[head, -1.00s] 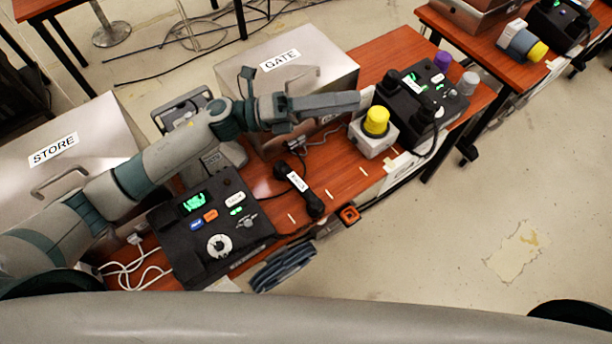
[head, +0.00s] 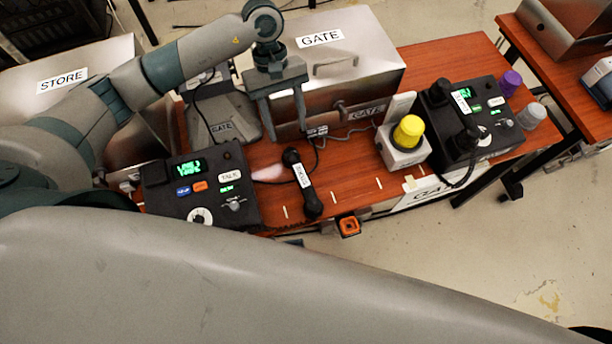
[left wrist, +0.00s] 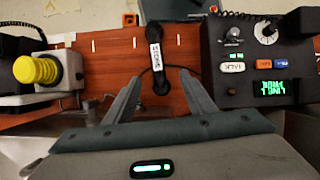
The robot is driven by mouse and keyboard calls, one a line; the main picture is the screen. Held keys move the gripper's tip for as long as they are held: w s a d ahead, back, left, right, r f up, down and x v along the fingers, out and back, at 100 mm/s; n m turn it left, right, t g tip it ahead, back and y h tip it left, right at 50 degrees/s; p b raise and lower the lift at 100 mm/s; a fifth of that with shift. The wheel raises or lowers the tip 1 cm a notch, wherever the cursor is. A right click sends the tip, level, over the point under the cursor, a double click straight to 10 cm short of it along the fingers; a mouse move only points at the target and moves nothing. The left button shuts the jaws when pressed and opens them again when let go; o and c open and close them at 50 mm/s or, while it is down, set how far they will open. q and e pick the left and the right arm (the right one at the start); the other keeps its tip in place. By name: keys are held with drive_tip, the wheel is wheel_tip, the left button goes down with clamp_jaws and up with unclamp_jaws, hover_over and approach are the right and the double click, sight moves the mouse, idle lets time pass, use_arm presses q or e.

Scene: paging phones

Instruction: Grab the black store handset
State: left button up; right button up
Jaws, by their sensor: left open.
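The black store handset (head: 302,183) lies on the wooden table in the head view, right of the black store phone base (head: 200,188). It bears a white label and also shows in the left wrist view (left wrist: 157,62), with the label reading STORE. My left gripper (head: 286,134) is open and empty, fingers pointing down toward the table, behind the handset in the head view. In the left wrist view, the handset lies just beyond and between the open fingertips (left wrist: 161,77), apart from them. My right gripper does not show.
Behind the gripper stands a metal GATE box (head: 365,55). To the right are a yellow-topped button box (head: 407,140) and the gate phone (head: 470,115) with its own handset. A metal STORE box (head: 60,90) is at the left. Cords run across the table.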

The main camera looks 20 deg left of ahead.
use_arm(q)
hover_over(301, 175)
drive_tip(key=w+a, duration=0.1)
drive_tip(key=a, duration=0.1)
drive_tip(key=f, duration=1)
drive_tip(key=shift+w+f+b, duration=0.1)
drive_tip(key=shift+w+b, duration=0.1)
drive_tip(key=shift+b, duration=0.2)
drive_tip(key=shift+s+d+f, duration=0.15)
drive_tip(key=shift+f, duration=0.4)
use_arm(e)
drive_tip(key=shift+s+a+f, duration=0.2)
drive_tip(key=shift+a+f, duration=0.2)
use_arm(q)
drive_tip(key=shift+f, duration=0.1)
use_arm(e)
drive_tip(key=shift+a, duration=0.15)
use_arm(q)
drive_tip(key=shift+s+d+f, duration=0.1)
drive_tip(key=shift+d+f, duration=0.05)
drive_tip(key=shift+f, duration=0.05)
drive_tip(key=shift+d+x, duration=0.15)
drive_tip(key=shift+x, duration=1)
drive_tip(key=shift+d+x, duration=0.1)
drive_tip(key=shift+x, duration=1.05)
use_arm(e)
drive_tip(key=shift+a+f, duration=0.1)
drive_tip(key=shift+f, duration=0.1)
